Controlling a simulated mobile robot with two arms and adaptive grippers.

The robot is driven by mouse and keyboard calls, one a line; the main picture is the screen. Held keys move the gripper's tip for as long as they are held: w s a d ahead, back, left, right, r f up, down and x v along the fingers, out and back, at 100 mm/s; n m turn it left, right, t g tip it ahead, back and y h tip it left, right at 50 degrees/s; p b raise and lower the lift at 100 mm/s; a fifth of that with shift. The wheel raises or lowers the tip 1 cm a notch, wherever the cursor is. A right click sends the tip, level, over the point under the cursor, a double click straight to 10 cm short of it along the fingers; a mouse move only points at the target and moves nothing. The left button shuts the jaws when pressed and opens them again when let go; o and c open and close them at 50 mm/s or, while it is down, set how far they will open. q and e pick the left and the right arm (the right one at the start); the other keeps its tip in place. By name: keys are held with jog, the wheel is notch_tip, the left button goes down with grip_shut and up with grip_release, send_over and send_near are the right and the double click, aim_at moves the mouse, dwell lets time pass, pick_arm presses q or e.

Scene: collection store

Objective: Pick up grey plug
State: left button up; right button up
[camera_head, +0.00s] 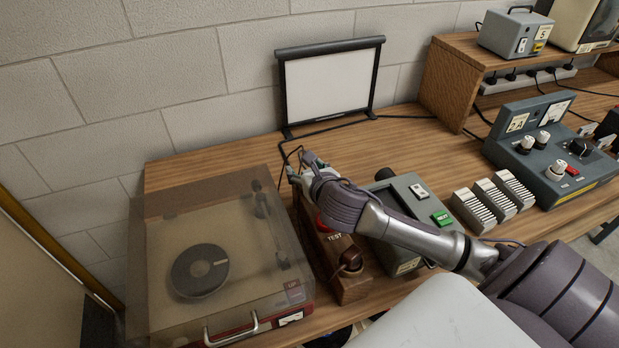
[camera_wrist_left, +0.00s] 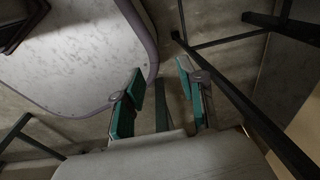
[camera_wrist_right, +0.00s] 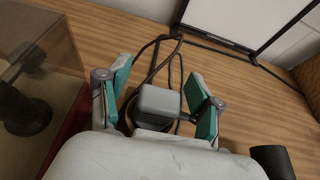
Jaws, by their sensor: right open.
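The grey plug (camera_wrist_right: 158,105) shows in the right wrist view as a small grey box with rounded edges and a dark cable by it. It lies between the two green-padded fingers of my right gripper (camera_wrist_right: 160,95), with a gap at each side. In the head view my right gripper (camera_head: 297,172) reaches down behind the wooden test box (camera_head: 352,284), and the plug is hidden there. My left gripper (camera_wrist_left: 158,105) shows only in the left wrist view. Its fingers are apart with nothing between them, over the floor.
A record player (camera_head: 215,262) with a clear lid stands just left of my right gripper. A small screen (camera_head: 330,85) stands behind.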

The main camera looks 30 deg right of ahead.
jog(key=shift+c, duration=0.4)
grip_shut()
pick_arm(q)
jog(key=shift+s, duration=0.3)
pick_arm(e)
jog(key=shift+r, duration=0.1)
